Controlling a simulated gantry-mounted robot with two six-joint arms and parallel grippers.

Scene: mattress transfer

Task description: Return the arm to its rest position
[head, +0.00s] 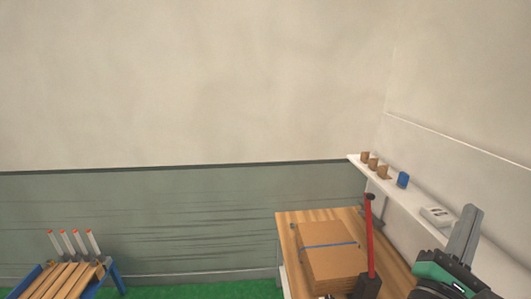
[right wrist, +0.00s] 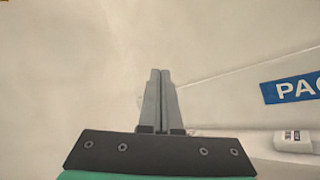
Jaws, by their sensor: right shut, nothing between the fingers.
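My right gripper (head: 466,236) is at the lower right of the head view, raised in front of the white shelf and wall. In the right wrist view its two grey fingers (right wrist: 160,75) lie together, shut, with nothing between them. The fingers point up toward the bare wall. My left gripper is not in the head view. No mattress can be made out.
A wooden table (head: 290,222) holds brown cardboard (head: 330,260) and a red-handled tool (head: 368,235). A white shelf (head: 410,205) carries small brown items and a blue one (head: 402,180). A blue-framed slatted rack (head: 112,272) stands lower left. A blue sign (right wrist: 292,89) is on the wall.

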